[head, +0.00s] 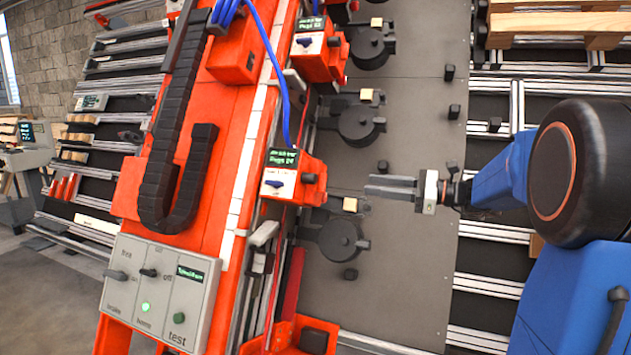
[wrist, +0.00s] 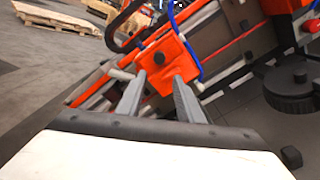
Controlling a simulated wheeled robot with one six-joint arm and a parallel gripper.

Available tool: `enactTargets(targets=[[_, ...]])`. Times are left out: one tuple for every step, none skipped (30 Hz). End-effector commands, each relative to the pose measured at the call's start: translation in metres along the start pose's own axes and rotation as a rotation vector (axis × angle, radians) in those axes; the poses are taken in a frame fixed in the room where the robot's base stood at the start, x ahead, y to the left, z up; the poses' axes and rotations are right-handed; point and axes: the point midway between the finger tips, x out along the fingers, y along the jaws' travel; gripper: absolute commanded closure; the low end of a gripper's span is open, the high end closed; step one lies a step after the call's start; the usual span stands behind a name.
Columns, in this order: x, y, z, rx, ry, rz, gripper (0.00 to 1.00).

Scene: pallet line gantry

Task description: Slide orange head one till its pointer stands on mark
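The nearest orange head (head: 291,178) sits on the right edge of the orange gantry beam (head: 222,130) in the head view. It has a small green display, a white face with a blue mark, and a dark round knob (head: 308,179) on its right side. A second orange head (head: 320,50) is farther up the beam. Which is head one, and the pointer and mark, I cannot make out. My gripper (head: 368,187) is open and empty, pointing left at the nearest head with a gap between. In the wrist view its fingers (wrist: 160,78) stand apart, an orange head (wrist: 165,60) beyond them.
Black round discs (head: 340,240) on brackets stand along the beam over a grey plate (head: 410,270). A blue hose (head: 272,70) and black cable chain (head: 165,170) run along the beam. A grey control panel (head: 160,290) with a green light is at lower left.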

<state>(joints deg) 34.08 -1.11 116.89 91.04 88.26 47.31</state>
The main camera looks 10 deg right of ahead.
Motion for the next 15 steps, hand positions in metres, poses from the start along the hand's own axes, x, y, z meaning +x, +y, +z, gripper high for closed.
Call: enactTargets(targets=[[0.006,0.001,0.0,0.0,0.0,0.003,0.67],[0.01,0.001,0.0,-0.001,0.0,0.004,0.67],[0.015,0.001,0.0,-0.001,0.0,0.005,0.67],[0.019,0.002,0.0,-0.001,0.0,0.005,0.67],[0.023,0.002,0.0,-0.001,0.001,0.005,0.67],[0.029,0.002,0.0,-0.001,0.001,0.005,0.67],[0.034,0.002,0.0,-0.001,0.0,0.005,0.67],[0.038,0.002,0.0,-0.001,0.0,0.005,0.67],[0.044,0.002,0.0,-0.001,0.001,0.005,0.67],[0.048,0.002,0.0,-0.001,0.001,0.005,0.67],[0.053,0.002,0.0,-0.001,0.001,0.006,0.67],[0.059,0.002,-0.001,-0.001,0.002,0.006,0.67],[0.063,0.002,-0.001,-0.001,0.001,0.005,0.67],[0.068,0.002,0.0,-0.001,0.001,0.006,0.67],[0.074,0.002,-0.001,-0.001,0.001,0.005,0.67]])
